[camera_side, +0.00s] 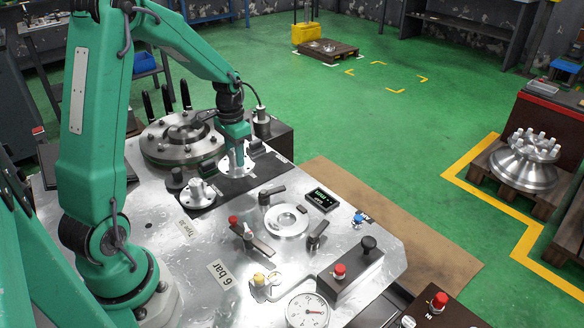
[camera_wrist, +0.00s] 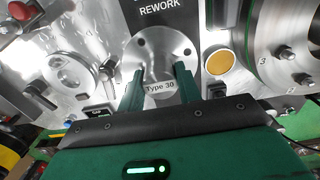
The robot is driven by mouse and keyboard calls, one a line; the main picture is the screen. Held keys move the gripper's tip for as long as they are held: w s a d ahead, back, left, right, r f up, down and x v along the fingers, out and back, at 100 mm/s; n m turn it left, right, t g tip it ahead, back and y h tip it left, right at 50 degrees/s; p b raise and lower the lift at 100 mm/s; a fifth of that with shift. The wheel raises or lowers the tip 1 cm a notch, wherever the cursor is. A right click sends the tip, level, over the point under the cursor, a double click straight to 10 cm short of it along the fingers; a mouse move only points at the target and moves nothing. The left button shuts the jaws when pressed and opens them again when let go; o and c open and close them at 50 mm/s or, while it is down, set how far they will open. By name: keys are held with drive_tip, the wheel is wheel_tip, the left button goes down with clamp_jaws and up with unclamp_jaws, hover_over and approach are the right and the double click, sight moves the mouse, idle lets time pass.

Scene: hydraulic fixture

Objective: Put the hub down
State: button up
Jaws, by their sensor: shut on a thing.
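My gripper (camera_side: 236,143) points down over the dark mat on the metal bench. It is shut on a silver flanged hub (camera_side: 237,168). In the wrist view the two green fingers (camera_wrist: 160,88) stand on either side of the hub's neck, and its round flange with bolt holes (camera_wrist: 160,48) shows beyond them. A "Type 30" label shows between the fingers. The hub is low over the dark mat marked "REWORK" (camera_wrist: 163,8); I cannot tell whether it touches it. The round fixture seat (camera_side: 286,221) is in front and to the right, with clamp levers around it.
A second flanged part (camera_side: 198,194) stands left of my gripper. A large bolted disc (camera_side: 182,138) lies behind it. A control box with a red button (camera_side: 340,271), a gauge (camera_side: 307,311) and a small display (camera_side: 321,200) occupy the front and right of the bench.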

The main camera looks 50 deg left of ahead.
sight(234, 165)
drive_tip(key=shift+a+f, duration=0.45)
drive_tip(key=shift+a, duration=0.3)
drive_tip(key=shift+f, duration=0.1)
drive_tip(key=shift+f, duration=1.9)
drive_tip(key=shift+f, duration=0.1)
drive_tip(key=o, duration=1.2)
drive_tip(key=shift+c, duration=0.2)
